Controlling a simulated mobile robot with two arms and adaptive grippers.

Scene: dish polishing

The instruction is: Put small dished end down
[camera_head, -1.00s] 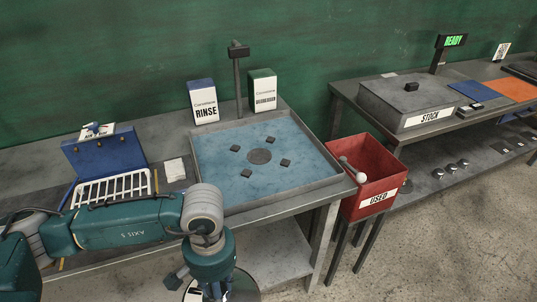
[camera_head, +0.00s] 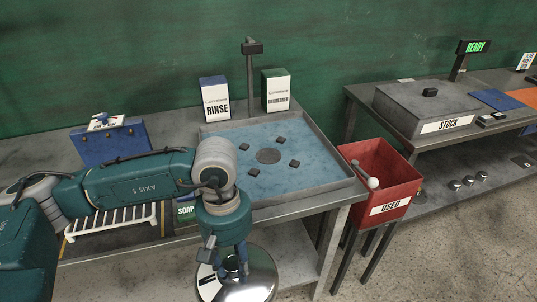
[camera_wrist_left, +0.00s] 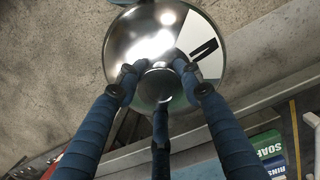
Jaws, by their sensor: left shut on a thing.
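The small dished end (camera_head: 262,276) is a shiny round metal dish at the bottom of the head view, in front of the bench edge. My left gripper (camera_head: 234,264) is shut on it from above. In the left wrist view, the blue fingers of the left gripper (camera_wrist_left: 160,85) close on the middle of the dished end (camera_wrist_left: 140,45). A white patch with a black mark shows on the dish. The blue-floored basin (camera_head: 325,190) on the bench has several dark pads around a round drain. My right gripper is not in view.
RINSE (camera_head: 215,104) and degreaser (camera_head: 277,92) boxes stand behind the basin. A red USED bin (camera_head: 392,192) stands right of the bench, with a white ball-ended object inside. A blue case (camera_head: 112,142) and white rack (camera_head: 115,220) are left. The STOCK box (camera_head: 420,108) sits on the right table.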

